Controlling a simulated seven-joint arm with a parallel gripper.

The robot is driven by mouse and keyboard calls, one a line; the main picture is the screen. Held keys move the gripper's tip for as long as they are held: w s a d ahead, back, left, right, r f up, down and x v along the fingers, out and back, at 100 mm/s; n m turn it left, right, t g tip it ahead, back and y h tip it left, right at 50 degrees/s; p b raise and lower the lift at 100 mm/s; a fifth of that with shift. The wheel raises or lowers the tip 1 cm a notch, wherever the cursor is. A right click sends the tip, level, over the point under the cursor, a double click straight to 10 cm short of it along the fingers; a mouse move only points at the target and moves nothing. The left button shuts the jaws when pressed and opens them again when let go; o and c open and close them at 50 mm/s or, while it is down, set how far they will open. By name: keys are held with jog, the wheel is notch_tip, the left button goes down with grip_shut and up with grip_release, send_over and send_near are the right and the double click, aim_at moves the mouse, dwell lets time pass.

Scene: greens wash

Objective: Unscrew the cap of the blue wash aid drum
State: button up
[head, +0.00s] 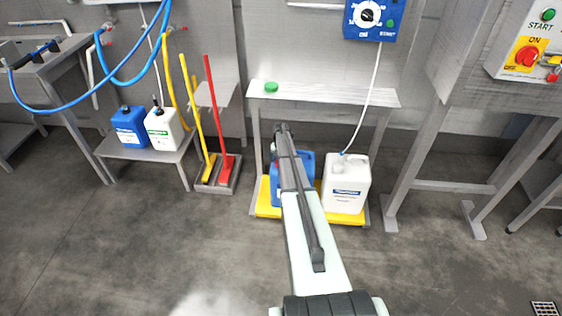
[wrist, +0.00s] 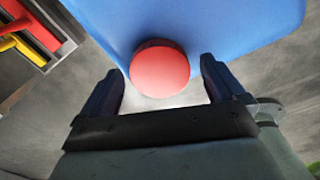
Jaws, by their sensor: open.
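A blue drum (head: 277,192) stands on a yellow tray (head: 345,218) under the small shelf, mostly hidden behind my arm in the head view. Its label cannot be read. In the wrist view, the blue drum (wrist: 215,25) fills the top, with its round red cap (wrist: 160,72) in place on it. My gripper (wrist: 161,70) is open, its two dark fingers on either side of the red cap with gaps showing. The cap is not gripped. In the head view, the cap and fingertips cannot be made out.
A white drum (head: 346,185) with a tube stands right of the blue drum. A green cap (head: 271,87) lies on the shelf (head: 325,94) above. Another blue drum (head: 130,127) and a white one (head: 164,130) stand left, beside red and yellow tools (head: 215,110). The front floor is clear.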

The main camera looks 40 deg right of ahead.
notch_tip(320, 180, up, 14)
jog(key=m, duration=0.9)
notch_tip(320, 180, down, 14)
jog(key=shift+f, duration=0.1)
dwell(1.1)
jog(key=shift+c, duration=0.4)
jog(key=c, duration=1)
jog(key=n, duration=1.1)
